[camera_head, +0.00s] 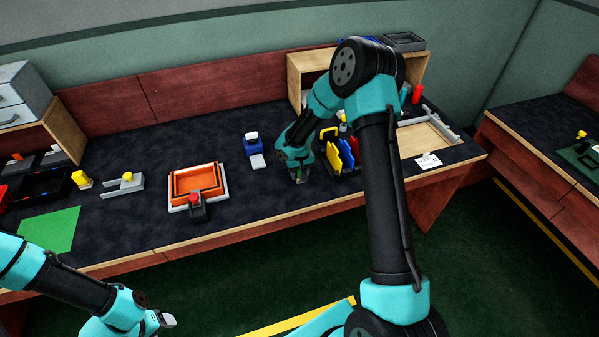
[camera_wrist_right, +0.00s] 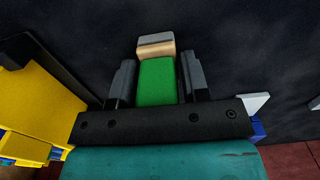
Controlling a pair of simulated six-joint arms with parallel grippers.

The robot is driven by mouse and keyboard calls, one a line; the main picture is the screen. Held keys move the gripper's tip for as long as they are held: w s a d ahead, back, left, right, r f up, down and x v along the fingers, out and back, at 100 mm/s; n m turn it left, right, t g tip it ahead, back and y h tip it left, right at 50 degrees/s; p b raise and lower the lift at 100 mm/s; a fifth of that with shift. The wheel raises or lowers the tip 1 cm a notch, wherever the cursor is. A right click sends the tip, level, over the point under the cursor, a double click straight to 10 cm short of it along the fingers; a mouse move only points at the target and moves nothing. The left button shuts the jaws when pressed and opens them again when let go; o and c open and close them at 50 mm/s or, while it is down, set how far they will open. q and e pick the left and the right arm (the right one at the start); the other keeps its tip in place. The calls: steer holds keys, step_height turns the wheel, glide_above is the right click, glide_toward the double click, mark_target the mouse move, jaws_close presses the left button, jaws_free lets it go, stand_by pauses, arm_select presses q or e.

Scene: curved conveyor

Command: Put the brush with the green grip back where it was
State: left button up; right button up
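The brush with the green grip (camera_wrist_right: 157,82) is between the two fingers of my right gripper (camera_wrist_right: 158,84) in the right wrist view. I cannot tell whether the brush touches the table. My left gripper (camera_head: 164,321) is low at the front, off the table; its opening is unclear.
A rack with yellow and blue upright pieces (camera_head: 345,153) stands close right of my right gripper. Farther left are an orange tray (camera_head: 197,172) and a green mat (camera_head: 50,230).

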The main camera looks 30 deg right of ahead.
steer(key=o, duration=0.3)
steer(key=shift+r, duration=0.15)
step_height(320, 180, up, 12)
stand_by(0.6)
stand_by(0.3)
